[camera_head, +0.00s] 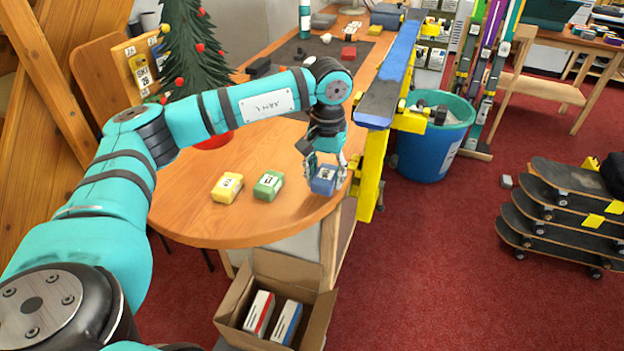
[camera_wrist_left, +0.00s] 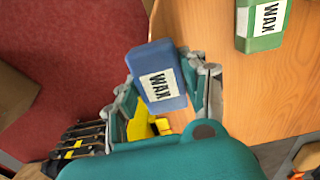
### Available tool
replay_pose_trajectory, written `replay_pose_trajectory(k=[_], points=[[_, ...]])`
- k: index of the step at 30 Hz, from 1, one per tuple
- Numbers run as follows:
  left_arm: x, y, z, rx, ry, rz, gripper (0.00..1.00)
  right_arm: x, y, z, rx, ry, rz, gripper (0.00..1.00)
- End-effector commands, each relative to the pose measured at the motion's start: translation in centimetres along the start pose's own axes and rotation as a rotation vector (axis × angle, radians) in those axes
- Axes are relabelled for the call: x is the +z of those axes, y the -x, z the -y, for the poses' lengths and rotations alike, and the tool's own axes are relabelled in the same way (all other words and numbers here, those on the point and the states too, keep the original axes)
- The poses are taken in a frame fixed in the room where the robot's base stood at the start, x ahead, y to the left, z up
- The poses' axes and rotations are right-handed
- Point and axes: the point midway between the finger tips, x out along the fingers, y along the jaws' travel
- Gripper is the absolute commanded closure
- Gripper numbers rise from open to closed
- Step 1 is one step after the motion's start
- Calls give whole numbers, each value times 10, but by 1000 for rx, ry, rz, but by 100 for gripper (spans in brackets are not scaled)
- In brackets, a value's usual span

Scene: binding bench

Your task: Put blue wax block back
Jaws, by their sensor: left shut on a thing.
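The blue wax block (camera_head: 323,180) is at the right end of the round wooden table, between the fingers of my left gripper (camera_head: 328,172). In the left wrist view the blue wax block (camera_wrist_left: 156,75) shows its white WAX label, with the gripper's fingers (camera_wrist_left: 160,92) on both sides of it. My left gripper is shut on it. I cannot tell whether the block touches the table. A green wax block (camera_head: 268,185) and a yellow wax block (camera_head: 227,187) lie to its left on the table. My right gripper is not in view.
The wooden table (camera_head: 190,215) holds a small decorated tree (camera_head: 190,50) at the back left. A ski (camera_head: 392,70) on yellow supports stands close to the right of my gripper. An open cardboard box (camera_head: 318,322) is below the table's front edge. A blue bin (camera_head: 428,150) stands right.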

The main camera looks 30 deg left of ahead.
Motion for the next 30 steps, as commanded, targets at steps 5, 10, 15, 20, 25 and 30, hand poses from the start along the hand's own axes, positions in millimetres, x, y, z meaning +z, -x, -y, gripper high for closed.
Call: replay_pose_trajectory(k=[5, 10, 15, 20, 25, 30], points=[[4, -1, 26, 0, 0, 0, 87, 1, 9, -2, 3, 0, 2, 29], [6, -12, 30, -1, -1, 3, 87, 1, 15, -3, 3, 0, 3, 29], [5, -34, 30, 0, 0, 2, 87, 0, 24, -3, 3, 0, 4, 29], [5, -39, 29, 0, 0, -1, 87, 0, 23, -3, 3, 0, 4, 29], [5, -40, 29, 0, 0, 0, 87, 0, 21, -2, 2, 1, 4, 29], [5, -40, 29, 0, 0, 0, 41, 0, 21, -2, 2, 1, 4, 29]])
